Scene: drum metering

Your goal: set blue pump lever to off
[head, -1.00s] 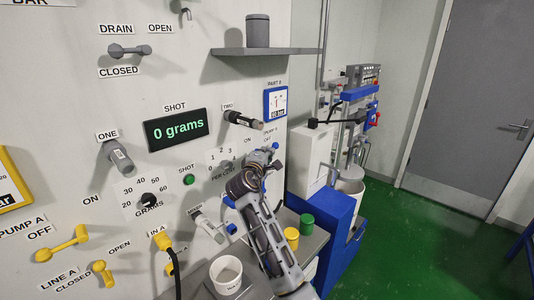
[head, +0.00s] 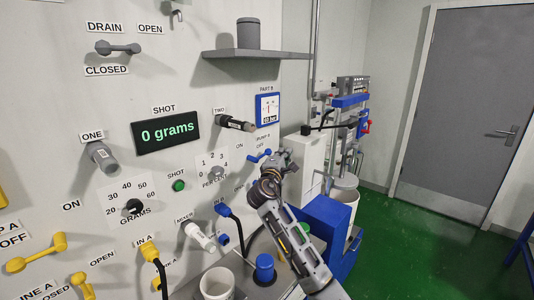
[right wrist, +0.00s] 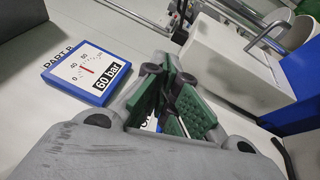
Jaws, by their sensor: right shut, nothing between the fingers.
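The blue pump lever (head: 260,156) is on the white wall panel, just below the ON and OFF labels and the blue-framed gauge, in the head view. It is small there and I cannot tell its exact setting. My right gripper (head: 285,158) is close to the right of the lever, at the panel's right edge; I cannot tell whether they touch. In the right wrist view its green-padded fingers (right wrist: 172,100) are shut and empty, and they and the gripper body hide most of the lever's area. My left gripper is not in view.
The blue-framed gauge (head: 267,108) reading 60 bar is above the lever; it also shows in the right wrist view (right wrist: 87,72). A grey shelf (head: 256,54) juts out above. Green floor lies open beyond.

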